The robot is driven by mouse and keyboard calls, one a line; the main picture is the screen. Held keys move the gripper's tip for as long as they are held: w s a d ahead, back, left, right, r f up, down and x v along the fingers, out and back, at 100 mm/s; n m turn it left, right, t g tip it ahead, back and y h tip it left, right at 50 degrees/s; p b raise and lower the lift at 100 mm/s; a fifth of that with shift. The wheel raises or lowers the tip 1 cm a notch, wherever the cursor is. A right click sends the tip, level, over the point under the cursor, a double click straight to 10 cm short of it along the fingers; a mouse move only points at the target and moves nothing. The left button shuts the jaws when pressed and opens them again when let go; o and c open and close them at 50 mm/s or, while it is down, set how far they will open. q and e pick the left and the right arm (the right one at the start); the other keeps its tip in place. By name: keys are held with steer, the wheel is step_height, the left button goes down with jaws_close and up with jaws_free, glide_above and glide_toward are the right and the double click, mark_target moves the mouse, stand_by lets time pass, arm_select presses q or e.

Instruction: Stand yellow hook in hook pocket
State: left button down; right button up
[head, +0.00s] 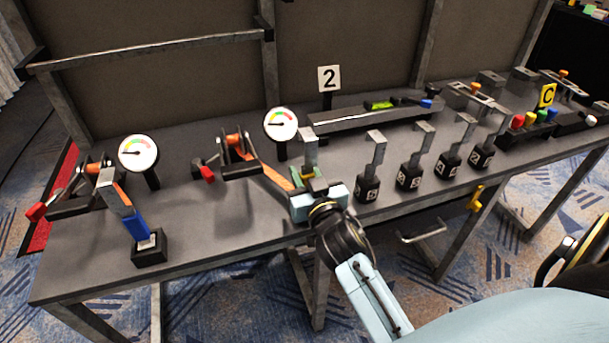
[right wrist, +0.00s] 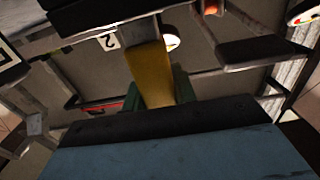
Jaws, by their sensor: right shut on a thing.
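My right gripper (head: 318,200) is at the front edge of the grey table, left of the numbered blocks. It is shut on a yellow piece (head: 308,172), which I take for the yellow hook. A grey metal part (head: 308,145) stands up above it. In the right wrist view the yellow hook (right wrist: 153,75) sticks out from between the fingers. Its lower end and whatever is beneath the gripper are hidden. Several black numbered blocks (head: 368,190) hold upright grey pieces; I cannot tell which is the hook pocket. My left gripper is not in view.
A black block (head: 150,248) with an upright blue piece stands at the left front. Gauges (head: 281,124), orange-and-black clamps (head: 238,148) and a long grey tray (head: 370,118) stand behind. A yellow part (head: 475,197) shows at the table's front edge.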

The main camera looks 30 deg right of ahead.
steer(key=o, duration=0.9)
steer(key=shift+f, duration=0.1)
